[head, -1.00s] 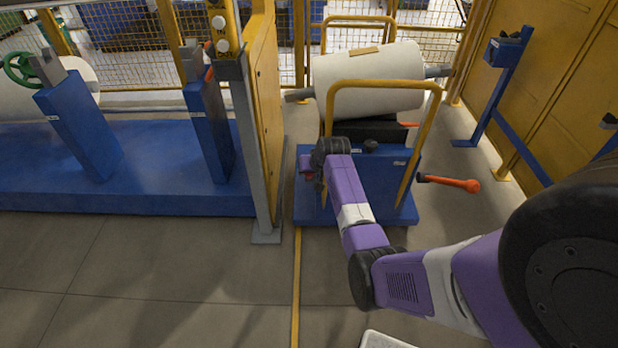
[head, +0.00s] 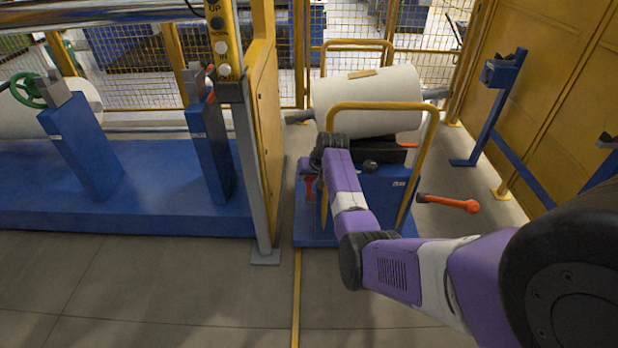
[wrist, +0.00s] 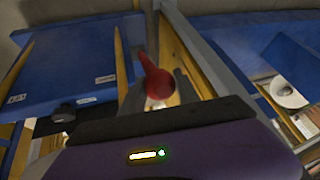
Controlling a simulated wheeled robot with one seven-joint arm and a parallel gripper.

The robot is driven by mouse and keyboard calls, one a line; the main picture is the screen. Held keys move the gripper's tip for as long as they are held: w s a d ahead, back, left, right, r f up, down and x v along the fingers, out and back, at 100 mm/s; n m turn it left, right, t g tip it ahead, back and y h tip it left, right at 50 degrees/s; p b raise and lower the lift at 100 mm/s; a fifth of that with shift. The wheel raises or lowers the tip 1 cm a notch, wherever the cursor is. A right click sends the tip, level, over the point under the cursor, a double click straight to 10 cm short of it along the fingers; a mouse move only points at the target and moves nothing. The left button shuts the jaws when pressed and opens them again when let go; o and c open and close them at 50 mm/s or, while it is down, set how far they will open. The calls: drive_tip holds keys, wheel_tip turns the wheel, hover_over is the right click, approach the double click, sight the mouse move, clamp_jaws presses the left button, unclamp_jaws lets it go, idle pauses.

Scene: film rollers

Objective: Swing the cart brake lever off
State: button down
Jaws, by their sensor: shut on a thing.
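The blue cart (head: 385,190) stands right of the grey post and carries a large white roll (head: 368,100). A red lever (head: 309,188) shows upright at the cart's left side, just below my wrist. In the wrist view the round red end of the lever (wrist: 158,84) sits between the two grey fingers of my gripper (wrist: 156,92). My gripper is shut on it. In the head view my wrist hides most of the fingers. An orange-red handle (head: 450,203) sticks out low at the cart's right side, away from my gripper.
A yellow hoop rail (head: 385,105) rises from the cart near my arm. The grey post (head: 255,180) and yellow panel (head: 266,110) stand close on the left, beside a blue machine base (head: 140,195). Yellow cabinets (head: 550,70) and a blue stand (head: 497,105) are at right. The front floor is clear.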

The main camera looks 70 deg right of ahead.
drive_tip(key=c, duration=0.9)
unclamp_jaws()
drive_tip(key=shift+w+d+r, duration=0.15)
drive_tip(key=shift+d+r, duration=0.05)
drive_tip(key=shift+d, duration=0.1)
drive_tip(key=shift+c, duration=0.2)
drive_tip(key=shift+o, duration=0.2)
drive_tip(key=shift+a, duration=0.1)
drive_tip(key=shift+f, duration=0.1)
drive_tip(key=p+v, duration=0.1)
drive_tip(key=v, duration=0.7)
